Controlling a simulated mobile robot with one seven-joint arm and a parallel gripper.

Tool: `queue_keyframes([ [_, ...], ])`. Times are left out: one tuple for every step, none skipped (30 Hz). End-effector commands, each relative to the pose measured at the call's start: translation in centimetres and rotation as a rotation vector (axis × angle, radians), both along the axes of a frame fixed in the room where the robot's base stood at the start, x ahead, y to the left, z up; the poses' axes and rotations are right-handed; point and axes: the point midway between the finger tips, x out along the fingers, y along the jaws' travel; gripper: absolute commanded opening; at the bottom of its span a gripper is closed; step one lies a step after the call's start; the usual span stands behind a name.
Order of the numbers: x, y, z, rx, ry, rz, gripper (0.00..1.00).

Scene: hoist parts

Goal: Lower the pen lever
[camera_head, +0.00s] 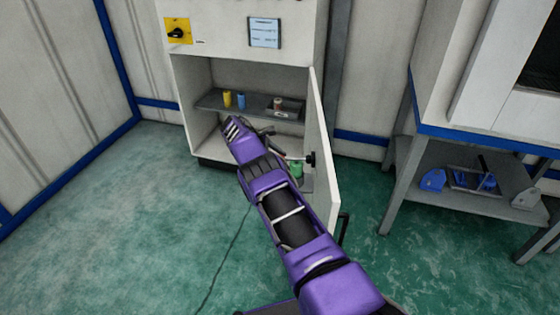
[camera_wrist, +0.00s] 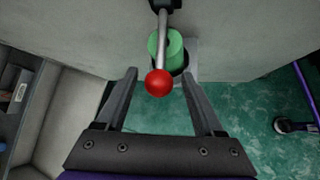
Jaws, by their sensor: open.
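The lever is a metal rod (camera_wrist: 162,40) with a red ball knob (camera_wrist: 159,83) at its end. In the wrist view it comes from a black mount (camera_wrist: 166,5) on a pale panel. In the head view the black mount (camera_head: 310,159) is on the open cabinet door (camera_head: 322,150), and the rod (camera_head: 293,158) points left from it. My gripper (camera_wrist: 159,74) is open, with one finger on each side of the knob and a gap on both sides. In the head view my arm hides the knob and most of the gripper.
A green cylinder (camera_wrist: 175,48) stands behind the rod, close to the panel. A side table (camera_head: 470,195) stands right. The floor left is clear.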

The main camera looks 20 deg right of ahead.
Motion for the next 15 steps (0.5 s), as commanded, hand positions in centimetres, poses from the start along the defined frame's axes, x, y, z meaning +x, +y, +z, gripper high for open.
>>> queue_keyframes([
  [0.1,0.4,0.5,0.0,-0.002,0.002,0.7],
  [0.1,0.6,0.8,0.0,-0.002,0.002,0.7],
  [0.1,1.0,1.3,0.001,-0.003,0.002,0.7],
  [0.1,1.4,1.7,0.0,-0.003,0.003,0.7],
  [0.1,1.8,2.1,0.0,-0.003,0.004,0.7],
  [0.1,2.4,2.7,0.001,-0.003,0.004,0.7],
  [0.1,2.8,3.1,0.001,-0.002,0.003,0.7],
  [0.1,3.3,3.6,0.001,-0.002,0.003,0.7],
  [0.1,4.0,4.2,0.001,-0.003,0.004,0.7],
  [0.1,4.4,4.7,0.002,-0.002,0.003,0.7],
  [0.1,4.8,5.0,0.002,-0.002,0.003,0.7],
  [0.1,5.4,5.6,0.002,-0.002,0.003,0.7],
  [0.1,5.8,6.1,0.002,-0.002,0.003,0.7],
  [0.1,6.2,6.5,0.002,-0.002,0.003,0.7],
  [0.1,6.6,6.8,0.001,-0.001,0.002,0.7],
])
